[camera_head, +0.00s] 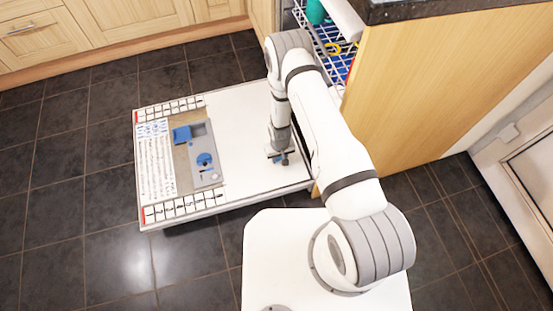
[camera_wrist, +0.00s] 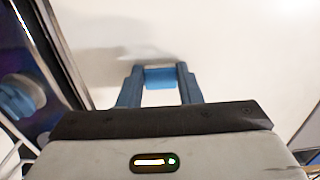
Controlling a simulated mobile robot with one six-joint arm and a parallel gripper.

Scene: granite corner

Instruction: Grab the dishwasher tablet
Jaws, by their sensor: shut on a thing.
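The dishwasher tablet (camera_wrist: 159,80) is a small blue block with a pale top edge. In the wrist view it sits between the two blue fingertips of my gripper (camera_wrist: 160,74), which is shut on it. In the head view my gripper (camera_head: 279,157) points down over the right part of the open white dishwasher door (camera_head: 240,112). The tablet cannot be made out there. Whether it touches the door surface is not clear.
A grey detergent dispenser (camera_head: 206,181) with a blue flap (camera_head: 182,134) and a round blue cap (camera_head: 205,160) is set in the door, left of my gripper. The dishwasher rack (camera_head: 322,30) holds a green cup (camera_head: 316,12). Wooden cabinets border the dark tiled floor.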

